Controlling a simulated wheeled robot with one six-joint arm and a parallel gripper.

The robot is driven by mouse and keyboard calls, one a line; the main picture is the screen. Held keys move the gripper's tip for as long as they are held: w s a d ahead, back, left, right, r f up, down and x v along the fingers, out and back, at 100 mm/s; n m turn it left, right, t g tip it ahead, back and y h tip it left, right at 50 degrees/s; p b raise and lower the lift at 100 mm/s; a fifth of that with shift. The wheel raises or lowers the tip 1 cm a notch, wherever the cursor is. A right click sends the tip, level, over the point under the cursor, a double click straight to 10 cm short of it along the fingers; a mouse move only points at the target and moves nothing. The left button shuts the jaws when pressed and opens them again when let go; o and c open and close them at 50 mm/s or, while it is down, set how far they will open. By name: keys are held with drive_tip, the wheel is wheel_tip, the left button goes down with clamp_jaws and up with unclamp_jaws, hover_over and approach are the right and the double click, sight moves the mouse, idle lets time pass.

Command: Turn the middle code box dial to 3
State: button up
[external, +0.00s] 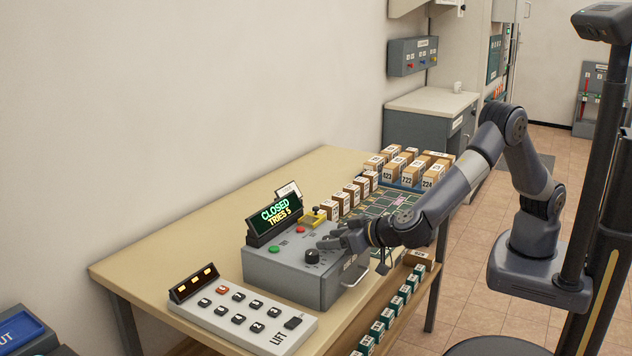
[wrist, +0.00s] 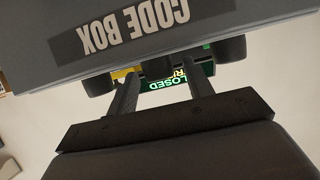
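The grey code box (external: 290,274) stands on the table; its label shows upside down in the wrist view (wrist: 125,28). Its display (external: 274,216) reads CLOSED, TRIES 5. A black dial (external: 312,257) shows at the near side. In the wrist view, side dials show at left (wrist: 97,80) and right (wrist: 230,76). The middle dial (wrist: 158,68) shows partly between my gripper's fingertips. In the external view my gripper (external: 336,241) is at the dial row and covers the middle dial. My fingers are apart; contact with the dial cannot be told. The dial's number is not readable.
A white LIFT keypad (external: 245,310) lies in front of the box. Small numbered boxes (external: 355,190) stand behind it, with a tray of cartons (external: 405,170) farther back. A handle (external: 355,277) sticks out of the box's right side. Bare tabletop (external: 180,258) lies left.

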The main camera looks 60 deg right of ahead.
drive_tip(key=c, duration=0.9)
drive_tip(key=shift+f+n+y+b, duration=0.2)
drive_tip(key=shift+n+y+b, duration=0.15)
drive_tip(key=shift+b, duration=0.9)
drive_tip(key=b, duration=0.2)
drive_tip(key=n+y+b, duration=0.1)
drive_tip(key=b, duration=0.1)
drive_tip(key=shift+d+f+y, duration=0.15)
drive_tip(key=shift+y, duration=0.1)
drive_tip(key=n+y+b, duration=0.2)
drive_tip(key=b, duration=0.3)
drive_tip(key=shift+d+g, duration=0.15)
drive_tip(key=shift+g, duration=0.25)
drive_tip(key=n+y+b, duration=0.1)
drive_tip(key=n+g+y+b, duration=0.1)
drive_tip(key=b, duration=0.1)
drive_tip(key=shift+w+d+r, duration=0.1)
drive_tip(key=shift+w+r, duration=0.05)
drive_tip(key=shift+r, duration=0.15)
drive_tip(key=shift+d+r+n+g+y, duration=0.1)
drive_tip(key=shift+n+g+y, duration=0.4)
drive_tip(key=shift+n+y, duration=0.45)
drive_tip(key=shift+y, duration=0.35)
drive_tip(key=o, duration=1)
